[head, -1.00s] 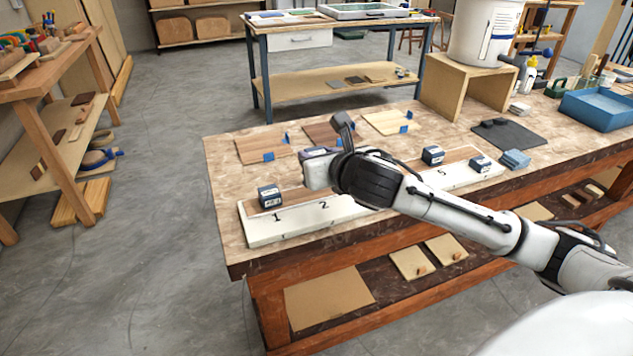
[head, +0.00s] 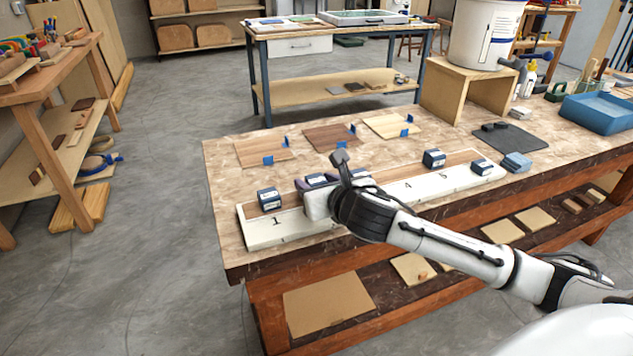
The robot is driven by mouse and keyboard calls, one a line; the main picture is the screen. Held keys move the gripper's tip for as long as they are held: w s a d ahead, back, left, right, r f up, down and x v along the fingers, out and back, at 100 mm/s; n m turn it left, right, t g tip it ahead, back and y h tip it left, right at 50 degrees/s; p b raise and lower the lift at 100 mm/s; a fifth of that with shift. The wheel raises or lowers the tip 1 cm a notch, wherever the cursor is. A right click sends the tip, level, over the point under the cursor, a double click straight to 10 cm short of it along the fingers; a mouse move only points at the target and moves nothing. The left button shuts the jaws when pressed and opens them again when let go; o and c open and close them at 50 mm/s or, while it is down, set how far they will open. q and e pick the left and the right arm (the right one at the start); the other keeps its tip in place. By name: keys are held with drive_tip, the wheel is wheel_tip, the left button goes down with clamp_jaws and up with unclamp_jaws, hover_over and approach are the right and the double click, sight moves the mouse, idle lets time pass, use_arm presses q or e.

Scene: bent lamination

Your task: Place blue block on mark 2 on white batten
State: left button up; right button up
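The long white batten (head: 268,230) lies on the workbench with numbered marks along it; 1, 4 and 5 are readable. Mark 2 is hidden behind my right gripper (head: 306,190). A dark blue block with a pale label (head: 269,199) sits behind mark 1. Two similar blocks stand farther right, one (head: 433,159) behind marks 4 and 5, one (head: 481,167) near the right end. My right gripper is low over the batten right of mark 1. Dark bluish shapes show at its far side; I cannot tell fingers from a block. My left gripper is out of view.
Lighter blue blocks (head: 516,162) lie at the batten's right end. Behind are thin wooden boards (head: 331,136) with blue clips, a dark mat (head: 509,138), a wooden stand (head: 466,92) with a white bucket (head: 487,35), and a blue tray (head: 600,113). The bench's left front is clear.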

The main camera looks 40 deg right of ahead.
drive_tip(key=shift+r, duration=0.1)
drive_tip(key=shift+s+r, duration=0.15)
drive_tip(key=shift+s, duration=0.05)
drive_tip(key=p+v, duration=0.1)
drive_tip(key=v, duration=1)
drive_tip(key=shift+s+a, duration=0.15)
drive_tip(key=shift+s, duration=0.15)
